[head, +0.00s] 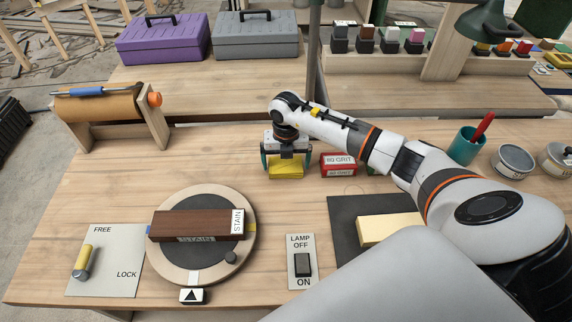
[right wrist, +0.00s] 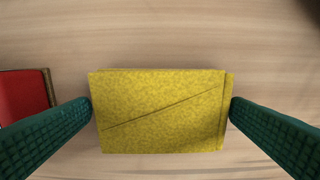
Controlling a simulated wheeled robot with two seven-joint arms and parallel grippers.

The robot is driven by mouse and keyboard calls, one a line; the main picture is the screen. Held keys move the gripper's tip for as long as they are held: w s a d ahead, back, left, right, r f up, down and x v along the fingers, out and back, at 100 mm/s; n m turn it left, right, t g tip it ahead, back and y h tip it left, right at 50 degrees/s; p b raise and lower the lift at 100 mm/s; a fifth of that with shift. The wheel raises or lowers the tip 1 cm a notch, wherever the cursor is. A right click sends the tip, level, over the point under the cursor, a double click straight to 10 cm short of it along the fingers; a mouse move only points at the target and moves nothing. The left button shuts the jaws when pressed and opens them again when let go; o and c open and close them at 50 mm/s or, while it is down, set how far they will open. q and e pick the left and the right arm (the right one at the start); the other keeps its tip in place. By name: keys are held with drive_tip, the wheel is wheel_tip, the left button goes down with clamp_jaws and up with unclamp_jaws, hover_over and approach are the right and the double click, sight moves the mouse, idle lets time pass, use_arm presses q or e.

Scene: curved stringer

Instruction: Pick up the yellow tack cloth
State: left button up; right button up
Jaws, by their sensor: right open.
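The yellow tack cloth (head: 286,171) lies folded flat on the wooden bench, below my right gripper (head: 287,160). In the right wrist view the cloth (right wrist: 160,112) fills the middle, with a crease across its top. The green fingers of my right gripper (right wrist: 160,112) stand open, one at each side edge of the cloth. The fingertips look very close to its edges; I cannot tell whether they touch. My left gripper is not in view.
A red 80 grit block (head: 338,165) stands just right of my right gripper. A turntable (head: 176,272) with a brown STAIN block (head: 195,225), a lamp switch (head: 302,262) and a dark mat (head: 344,222) lie nearer. A teal cup (head: 465,147) stands at right. The bench left of the cloth is clear.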

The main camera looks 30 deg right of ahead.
sight(286, 164)
drive_tip(key=shift+f, duration=0.35)
drive_tip(key=shift+c, duration=0.6)
drive_tip(key=c, duration=0.6)
drive_tip(key=shift+r, duration=0.1)
wheel_tip(286, 164, up, 10)
drive_tip(key=shift+b, duration=0.8)
